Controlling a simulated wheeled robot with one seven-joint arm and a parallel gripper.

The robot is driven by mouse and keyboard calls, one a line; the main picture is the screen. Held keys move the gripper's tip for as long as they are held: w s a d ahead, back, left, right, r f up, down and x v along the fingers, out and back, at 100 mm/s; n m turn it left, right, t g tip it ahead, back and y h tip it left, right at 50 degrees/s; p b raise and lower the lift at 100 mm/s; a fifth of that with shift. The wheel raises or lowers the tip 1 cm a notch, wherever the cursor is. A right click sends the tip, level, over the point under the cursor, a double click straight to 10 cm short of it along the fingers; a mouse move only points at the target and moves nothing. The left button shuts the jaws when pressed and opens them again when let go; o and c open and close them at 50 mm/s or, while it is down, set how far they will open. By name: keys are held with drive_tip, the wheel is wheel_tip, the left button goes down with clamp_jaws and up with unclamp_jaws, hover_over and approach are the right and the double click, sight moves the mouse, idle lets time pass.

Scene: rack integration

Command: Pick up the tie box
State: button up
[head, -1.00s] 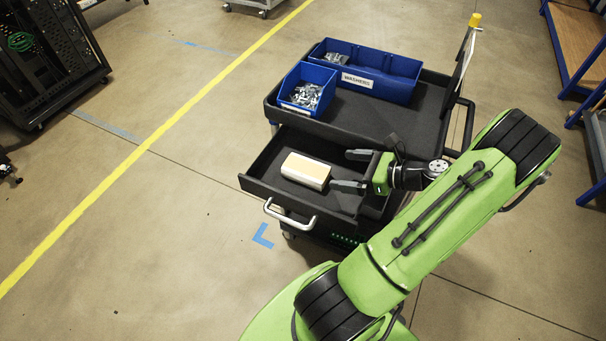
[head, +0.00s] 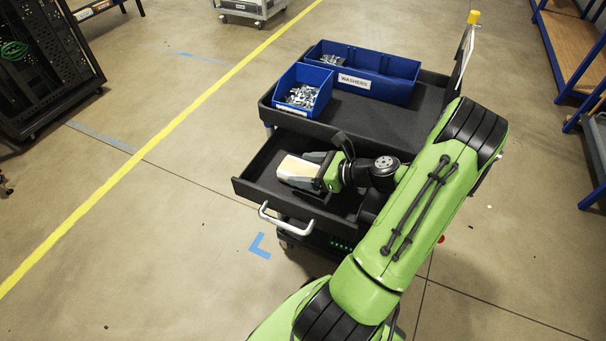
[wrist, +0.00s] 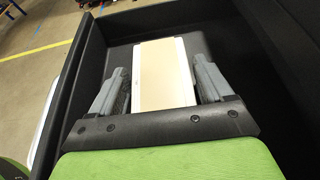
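The tie box is a cream and white box (head: 297,168) lying in the open black drawer (head: 247,187) of the cart. My gripper (head: 302,169) is low in the drawer, with its fingers reaching along the box's two sides. In the wrist view the box (wrist: 163,72) lies between the two grey fingers of my gripper (wrist: 163,82). A narrow gap shows between the box and the left finger, and the right finger is very close to the box. The fingers are apart. The box's near end is hidden by the gripper body.
The cart top (head: 405,113) holds a blue bin of metal parts (head: 303,90) and a longer blue bin labelled WASHERS (head: 367,70). The drawer walls stand close around my gripper. A silver handle (head: 284,220) is on the drawer's front. Floor to the left is clear.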

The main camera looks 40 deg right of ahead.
drive_tip(key=c, duration=0.7)
